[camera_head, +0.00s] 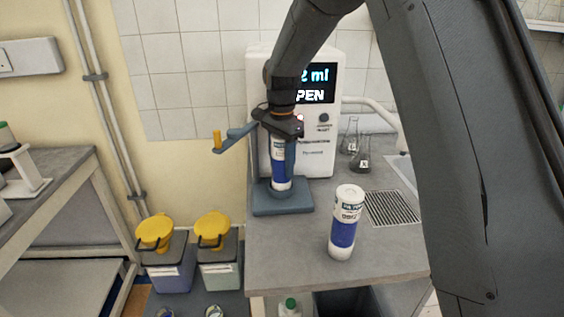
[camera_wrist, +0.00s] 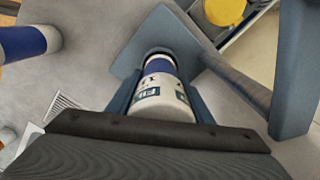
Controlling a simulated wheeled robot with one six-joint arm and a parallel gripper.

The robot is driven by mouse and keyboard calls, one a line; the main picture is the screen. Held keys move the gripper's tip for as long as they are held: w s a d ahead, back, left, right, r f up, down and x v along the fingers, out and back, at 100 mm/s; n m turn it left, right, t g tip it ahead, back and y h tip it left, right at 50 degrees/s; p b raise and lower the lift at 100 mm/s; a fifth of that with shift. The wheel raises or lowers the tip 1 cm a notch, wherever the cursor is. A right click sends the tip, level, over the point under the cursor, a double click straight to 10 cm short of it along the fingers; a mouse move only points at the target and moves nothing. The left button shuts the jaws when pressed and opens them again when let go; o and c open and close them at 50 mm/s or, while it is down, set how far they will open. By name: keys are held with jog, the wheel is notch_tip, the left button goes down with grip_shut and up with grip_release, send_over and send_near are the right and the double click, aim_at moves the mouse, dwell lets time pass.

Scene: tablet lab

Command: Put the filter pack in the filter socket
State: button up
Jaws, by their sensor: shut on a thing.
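My gripper (camera_head: 281,146) is shut on a white and blue filter pack (camera_head: 281,177), which stands upright between the fingers. In the wrist view the fingers lie on both sides of the filter pack (camera_wrist: 160,90). The filter socket (camera_head: 283,204) is a blue-grey base with a round seat on the counter. It also shows in the wrist view (camera_wrist: 136,50), with a dark ring around the pack's lower end. The pack's lower end is at the seat; I cannot tell how deep it sits.
A second white and blue pack (camera_head: 345,225) stands upright nearer the counter's front edge. A blue lever arm (camera_head: 238,133) with an orange handle sticks out left. The white dispenser (camera_head: 323,155), reading "OPEN", stands behind. Flasks (camera_head: 360,155) and a drain grille (camera_head: 394,207) are right.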

jog(key=shift+f, duration=0.15)
jog(key=o, duration=1.4)
notch_tip(320, 180, up, 12)
jog(key=b, duration=0.3)
jog(key=shift+b, duration=0.35)
